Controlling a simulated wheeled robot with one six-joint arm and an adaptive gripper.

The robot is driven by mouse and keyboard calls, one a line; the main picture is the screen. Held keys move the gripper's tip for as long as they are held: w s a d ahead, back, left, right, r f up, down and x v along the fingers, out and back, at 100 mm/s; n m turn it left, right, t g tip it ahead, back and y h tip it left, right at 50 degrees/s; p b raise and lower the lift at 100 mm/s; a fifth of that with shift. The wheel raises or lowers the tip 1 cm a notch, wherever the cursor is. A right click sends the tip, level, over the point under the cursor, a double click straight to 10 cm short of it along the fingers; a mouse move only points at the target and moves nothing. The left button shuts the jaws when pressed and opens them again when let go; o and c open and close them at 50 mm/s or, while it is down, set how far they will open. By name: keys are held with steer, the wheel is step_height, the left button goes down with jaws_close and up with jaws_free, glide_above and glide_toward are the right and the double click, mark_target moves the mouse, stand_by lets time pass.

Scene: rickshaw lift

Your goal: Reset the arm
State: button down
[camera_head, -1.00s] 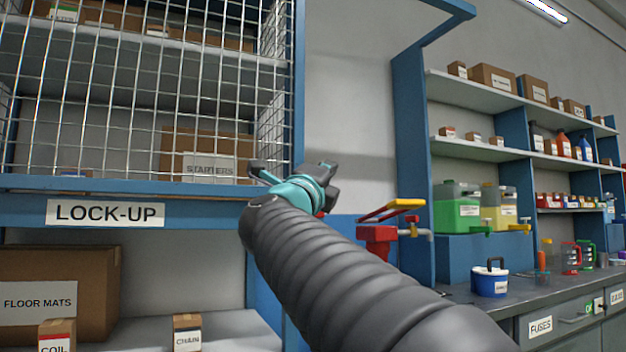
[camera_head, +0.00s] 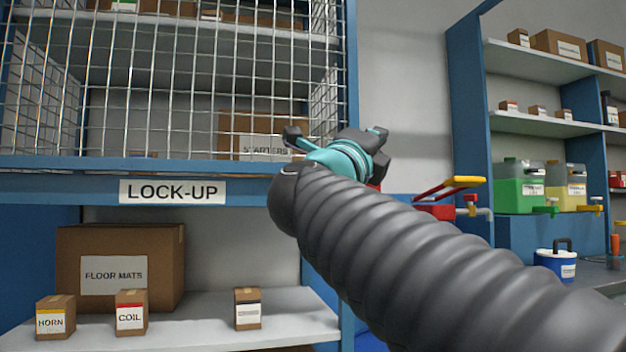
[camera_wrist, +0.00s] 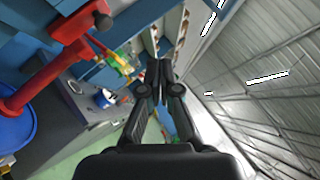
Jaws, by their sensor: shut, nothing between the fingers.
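My gripper (camera_wrist: 160,72) is shut and empty in the wrist view, its two dark fingers together at the tips. In the head view my arm reaches up from the lower right, and my gripper (camera_head: 335,150) with its teal wrist part is in front of the blue frame post beside the wire cage. Its fingertips are hard to make out there. It holds nothing.
A wire cage (camera_head: 165,100) with a LOCK-UP label (camera_head: 172,191) is at the left. Boxes such as FLOOR MATS (camera_head: 115,270) and COIL (camera_head: 131,312) stand on the shelf below. A red vise-like device with a yellow handle (camera_head: 455,186) is behind my arm. Green (camera_head: 520,190) and yellow containers stand right.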

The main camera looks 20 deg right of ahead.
steer(key=w+a+f+n+t+y, duration=0.3)
steer(key=w+a+n+y, duration=0.1)
steer(key=a+n+y, duration=0.3)
steer(key=w+a+f+n+t+y, duration=0.3)
steer(key=w+a+n+t+y, duration=0.15)
steer(key=n+y, duration=0.4)
steer(key=s+a+f+n+g+y, duration=0.1)
steer(key=a+f+n+g+y, duration=0.25)
steer(key=f+n, duration=0.4)
steer(key=s+a+f+n+g+y, duration=0.1)
steer(key=a+f+n+g+y, duration=0.3)
steer(key=f, duration=0.7)
steer(key=s+d+f+n+g+h, duration=0.1)
steer(key=s+f+n+g, duration=0.3)
steer(key=f, duration=0.6)
steer(key=s+d+f+n+g+h, duration=0.1)
steer(key=s+f+g+h, duration=0.15)
steer(key=s+f, duration=0.55)
steer(key=s+d+f+g+h, duration=0.1)
steer(key=s+d+f, duration=0.3)
steer(key=s+f, duration=0.2)
steer(key=s+d+f+n+g+h, duration=0.1)
steer(key=s+d+f+g, duration=0.1)
steer(key=s+d+f, duration=0.2)
steer(key=shift+s+f, duration=0.85)
steer(key=shift+f, duration=0.9)
steer(key=shift+g, duration=0.25)
